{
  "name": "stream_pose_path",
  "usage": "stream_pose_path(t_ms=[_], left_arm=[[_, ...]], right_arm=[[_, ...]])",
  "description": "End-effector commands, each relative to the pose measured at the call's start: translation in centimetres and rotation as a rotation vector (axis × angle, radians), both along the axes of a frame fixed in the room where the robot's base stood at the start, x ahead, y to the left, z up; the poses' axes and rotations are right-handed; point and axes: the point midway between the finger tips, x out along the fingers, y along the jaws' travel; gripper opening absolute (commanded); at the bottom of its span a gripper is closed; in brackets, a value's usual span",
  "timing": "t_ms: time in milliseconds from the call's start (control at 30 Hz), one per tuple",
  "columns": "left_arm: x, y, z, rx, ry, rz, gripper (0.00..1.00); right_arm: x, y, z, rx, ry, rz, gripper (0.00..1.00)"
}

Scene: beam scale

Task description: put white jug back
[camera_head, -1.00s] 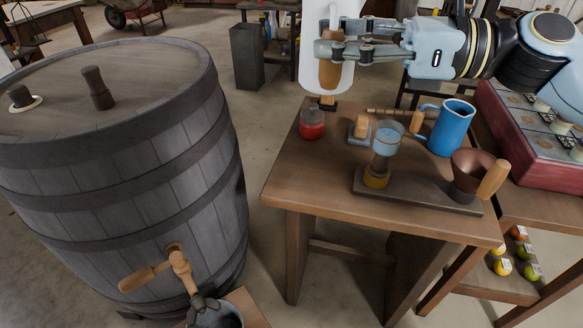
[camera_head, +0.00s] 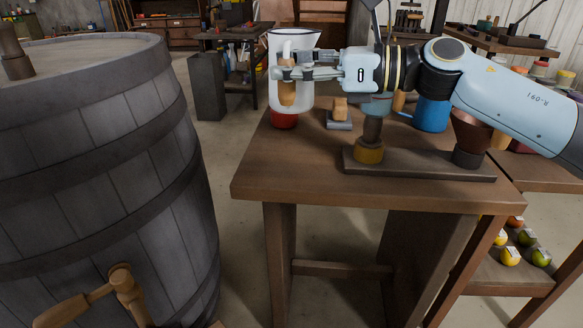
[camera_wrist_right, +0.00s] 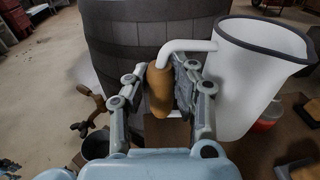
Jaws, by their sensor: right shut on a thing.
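The white jug (camera_head: 306,101) has a dark rim and a tan wooden grip (camera_head: 288,93) on its white handle. My right gripper (camera_head: 284,66) is shut on that grip. It holds the jug upright over the left back part of the wooden table (camera_head: 290,168). The jug hides most of the red jar (camera_head: 285,120); I cannot tell the gap beneath it. In the right wrist view the fingers (camera_wrist_right: 160,85) sit on both sides of the grip, and the jug (camera_wrist_right: 250,80) is at the right. My left gripper is out of view.
A butter-coloured block on a grey base (camera_head: 339,112) stands right of the jug. The beam scale's dark base (camera_head: 420,172) lies along the table front. A blue jug (camera_head: 431,115) stands partly behind my right arm. A large barrel (camera_head: 90,130) stands left, with floor between.

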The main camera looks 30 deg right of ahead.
Motion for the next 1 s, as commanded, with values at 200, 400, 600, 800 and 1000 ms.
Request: stream_pose_path(t_ms=[200, 400, 600, 800, 1000], left_arm=[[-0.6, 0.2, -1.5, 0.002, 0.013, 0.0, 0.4], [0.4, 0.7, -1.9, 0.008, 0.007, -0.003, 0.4], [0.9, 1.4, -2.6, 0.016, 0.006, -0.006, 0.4], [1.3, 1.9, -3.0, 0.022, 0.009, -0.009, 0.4], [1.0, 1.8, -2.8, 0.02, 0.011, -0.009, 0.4]], right_arm=[[1.0, -0.7, -2.6, 0.005, 0.001, -0.021, 0.0], [1.0, -0.7, -5.2, 0.004, -0.001, -0.02, 0.0], [1.0, -0.7, -8.2, 0.003, 0.001, -0.021, 0.0], [1.0, -0.7, -10.4, 0.002, -0.001, -0.02, 0.0], [1.0, -0.7, -10.3, 0.001, -0.003, -0.019, 0.0]])
